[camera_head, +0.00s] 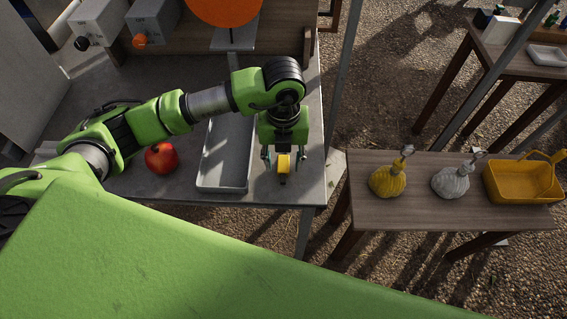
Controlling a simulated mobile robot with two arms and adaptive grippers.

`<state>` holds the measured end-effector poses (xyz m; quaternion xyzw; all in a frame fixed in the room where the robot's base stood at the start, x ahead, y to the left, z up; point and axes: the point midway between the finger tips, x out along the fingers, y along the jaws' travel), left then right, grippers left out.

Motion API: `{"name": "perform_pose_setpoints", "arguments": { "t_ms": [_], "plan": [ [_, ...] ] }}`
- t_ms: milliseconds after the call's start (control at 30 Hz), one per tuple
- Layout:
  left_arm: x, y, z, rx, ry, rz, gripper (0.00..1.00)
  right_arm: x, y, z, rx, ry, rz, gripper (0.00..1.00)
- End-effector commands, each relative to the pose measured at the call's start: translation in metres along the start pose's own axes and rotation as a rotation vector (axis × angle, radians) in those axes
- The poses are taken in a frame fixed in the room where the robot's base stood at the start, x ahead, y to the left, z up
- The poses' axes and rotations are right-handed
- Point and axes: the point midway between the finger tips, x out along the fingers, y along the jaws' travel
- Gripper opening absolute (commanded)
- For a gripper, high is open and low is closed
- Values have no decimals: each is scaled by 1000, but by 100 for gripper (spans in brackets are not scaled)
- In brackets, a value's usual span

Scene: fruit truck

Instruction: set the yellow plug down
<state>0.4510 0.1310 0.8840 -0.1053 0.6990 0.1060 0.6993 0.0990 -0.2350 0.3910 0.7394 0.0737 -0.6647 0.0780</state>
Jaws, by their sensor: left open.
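The yellow plug (284,167) is at the right part of the grey metal counter (308,181), close to its right edge. My left gripper (284,160) points down over it, with one finger on each side of the plug. The fingers are open, and I cannot tell whether either one touches it. The plug seems to rest on the counter, but its underside is hard to see from above. My right gripper is not in the picture.
A grey tray (204,180) lies just left of the gripper, with a red fruit (161,157) further left. A wooden bench (430,212) at right holds a yellow bag (388,181), a white bag (451,183) and a yellow basket (524,186). A gap separates bench and counter.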

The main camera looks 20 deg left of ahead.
Motion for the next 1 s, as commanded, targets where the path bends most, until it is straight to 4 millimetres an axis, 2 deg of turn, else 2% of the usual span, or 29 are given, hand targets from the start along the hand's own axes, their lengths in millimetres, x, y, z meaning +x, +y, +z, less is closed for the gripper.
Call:
{"name": "perform_pose_setpoints", "arguments": {
  "t_ms": [33, 200, 467, 633, 1000],
  "plan": [
    [5, 1, 1, -2, 4, 3, 42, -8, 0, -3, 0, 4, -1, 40],
    [26, 0, 2, 1, 1, 0, 42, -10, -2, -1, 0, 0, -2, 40],
    [30, 0, 2, 1, 1, 0, 42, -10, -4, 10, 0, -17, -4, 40],
    [30, 0, 2, 1, 0, 0, 0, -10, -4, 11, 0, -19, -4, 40],
    [28, 0, 3, 1, -1, -1, 0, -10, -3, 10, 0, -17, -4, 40]
  ]
}}
